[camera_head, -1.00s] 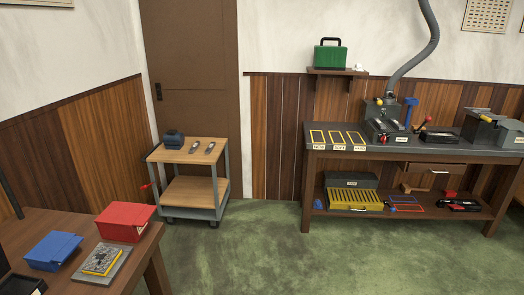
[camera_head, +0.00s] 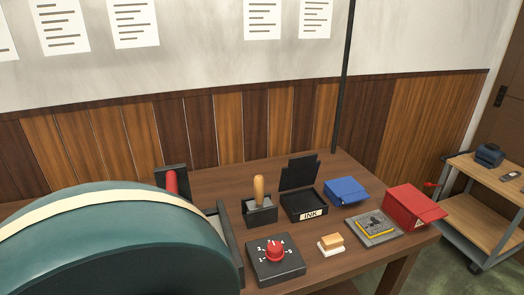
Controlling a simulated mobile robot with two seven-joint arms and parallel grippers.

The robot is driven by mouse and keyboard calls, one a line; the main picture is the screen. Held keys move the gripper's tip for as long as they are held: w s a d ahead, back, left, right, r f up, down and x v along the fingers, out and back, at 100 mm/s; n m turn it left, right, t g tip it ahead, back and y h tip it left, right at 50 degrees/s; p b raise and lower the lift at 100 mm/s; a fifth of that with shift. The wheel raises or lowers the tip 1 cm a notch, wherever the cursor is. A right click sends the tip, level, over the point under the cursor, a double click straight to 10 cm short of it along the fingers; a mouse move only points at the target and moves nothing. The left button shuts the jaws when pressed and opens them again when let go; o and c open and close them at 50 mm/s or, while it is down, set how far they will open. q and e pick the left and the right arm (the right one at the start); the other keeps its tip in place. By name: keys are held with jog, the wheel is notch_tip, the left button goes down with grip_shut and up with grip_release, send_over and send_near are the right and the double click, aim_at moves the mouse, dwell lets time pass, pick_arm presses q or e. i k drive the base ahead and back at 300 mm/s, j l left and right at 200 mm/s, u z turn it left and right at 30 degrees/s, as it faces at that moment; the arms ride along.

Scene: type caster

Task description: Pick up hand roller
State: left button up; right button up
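An upright wooden handle (camera_head: 259,188) stands in a black holder (camera_head: 261,213) on the brown table, left of the open black box marked INK (camera_head: 306,203). It looks like the hand roller's handle; its lower part is hidden in the holder. Neither of my grippers is in view.
A large teal drum with a cream band (camera_head: 110,250) fills the lower left, with a red cylinder (camera_head: 172,182) behind it. A red-knob dial box (camera_head: 275,258), a small wood-topped block (camera_head: 331,243), a grey slab (camera_head: 373,228), and blue (camera_head: 346,190) and red (camera_head: 412,207) boxes crowd the table.

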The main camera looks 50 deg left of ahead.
aim_at(260, 202)
jog(key=u, duration=2.65)
jog(key=l+u, duration=0.3)
jog(key=k+l+u, duration=0.15)
jog(key=l+u, duration=0.15)
jog(key=k+l+u, duration=0.25)
jog(key=l, duration=0.2)
jog(key=l+u, duration=0.3)
